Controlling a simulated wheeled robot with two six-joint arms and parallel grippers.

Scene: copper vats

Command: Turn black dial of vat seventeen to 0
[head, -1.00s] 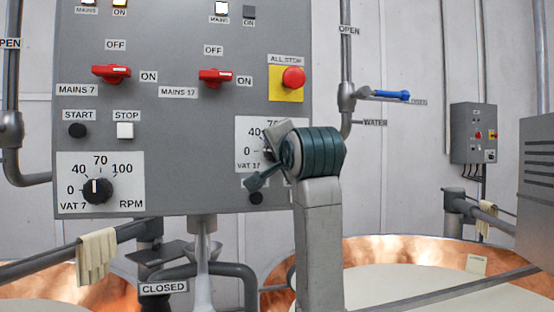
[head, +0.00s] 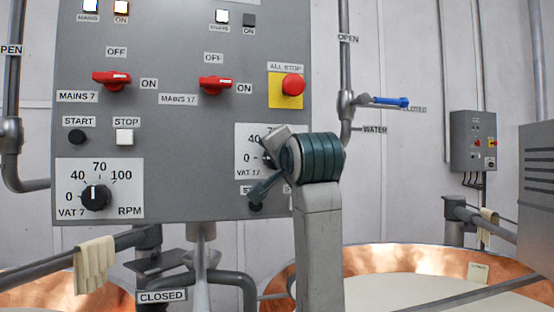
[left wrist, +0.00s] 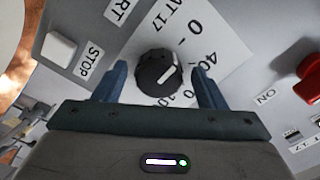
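The black dial of vat 17 (left wrist: 155,72) sits on its white scale plate in the left wrist view. Its white pointer line aims between 0 and 40, seemingly nearer 40. My left gripper (left wrist: 160,70) is open, with one finger on each side of the dial and visible gaps between. In the head view, my left gripper (head: 260,170) is in front of the vat 17 scale plate (head: 246,140) and hides most of its dial and numbers. My right gripper is not in view.
The vat 7 dial (head: 96,197) is lower left on the panel. Red switches for mains 7 (head: 112,80) and mains 17 (head: 216,84) are above, with the red all-stop button (head: 293,84) to the right. A white stop button (left wrist: 58,48) lies near my left gripper.

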